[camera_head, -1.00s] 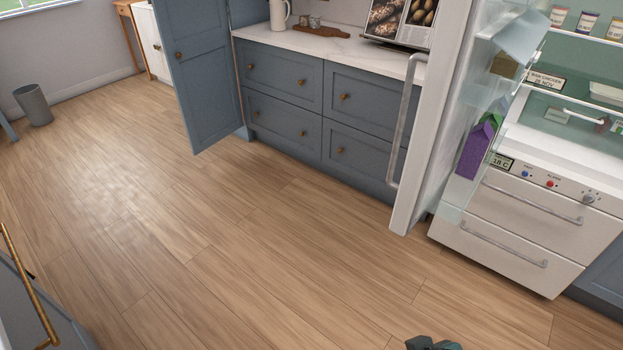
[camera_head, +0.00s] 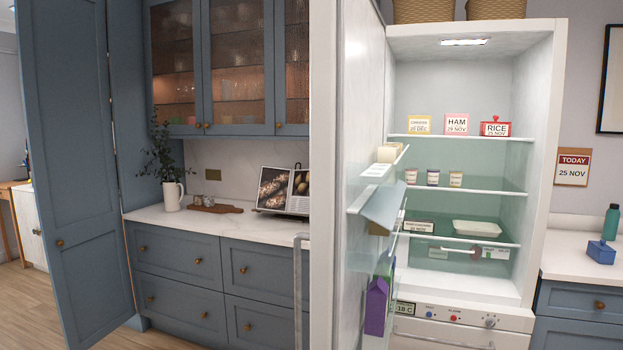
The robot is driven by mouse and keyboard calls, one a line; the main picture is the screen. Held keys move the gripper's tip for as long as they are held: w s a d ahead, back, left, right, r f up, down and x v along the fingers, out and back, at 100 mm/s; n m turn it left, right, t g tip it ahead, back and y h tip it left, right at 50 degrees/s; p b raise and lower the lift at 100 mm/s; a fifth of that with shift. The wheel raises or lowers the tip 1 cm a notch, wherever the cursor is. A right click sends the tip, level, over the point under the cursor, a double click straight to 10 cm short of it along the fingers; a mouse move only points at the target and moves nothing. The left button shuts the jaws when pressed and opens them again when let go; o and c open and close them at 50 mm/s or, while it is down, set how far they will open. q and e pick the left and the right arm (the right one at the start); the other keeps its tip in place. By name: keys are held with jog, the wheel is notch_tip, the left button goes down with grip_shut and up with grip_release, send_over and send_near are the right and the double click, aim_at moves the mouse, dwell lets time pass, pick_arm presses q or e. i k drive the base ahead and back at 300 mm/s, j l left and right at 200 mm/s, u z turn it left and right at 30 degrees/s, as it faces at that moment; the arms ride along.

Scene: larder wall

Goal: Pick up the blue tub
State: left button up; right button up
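A small blue tub (camera_head: 601,252) with a raised knob or handle on top sits on the white counter (camera_head: 563,262) at the right edge of the head view, right of the open fridge. It stands upright, in front of a teal bottle (camera_head: 611,222). Neither of my grippers is in view.
The fridge (camera_head: 545,150) stands open, its door (camera_head: 350,150) swung out to the left. A red tub marked RICE (camera_head: 495,129), other labelled packs and several small jars stand on its shelves. A tall blue cupboard door (camera_head: 75,190) is open at the left.

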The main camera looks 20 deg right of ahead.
aim_at(601, 258)
jog(key=i+j+z, duration=0.1)
jog(key=z, duration=1.05)
jog(key=i+j+z, duration=0.25)
jog(key=j+z, duration=0.25)
jog(key=j, duration=0.15)
jog(key=i+j+z, duration=0.2)
jog(key=j, duration=0.2)
jog(key=i+j, duration=0.1)
jog(key=j, duration=0.5)
jog(key=i+j+z, duration=0.15)
jog(key=j, duration=0.45)
jog(key=i+l, duration=0.1)
jog(key=l, duration=0.35)
jog(key=i+l, duration=0.1)
jog(key=l, duration=0.3)
jog(key=i+l, duration=0.1)
jog(key=l, duration=0.35)
jog(key=i+l, duration=0.1)
jog(key=l, duration=0.35)
jog(key=i+l, duration=0.1)
jog(key=l, duration=0.35)
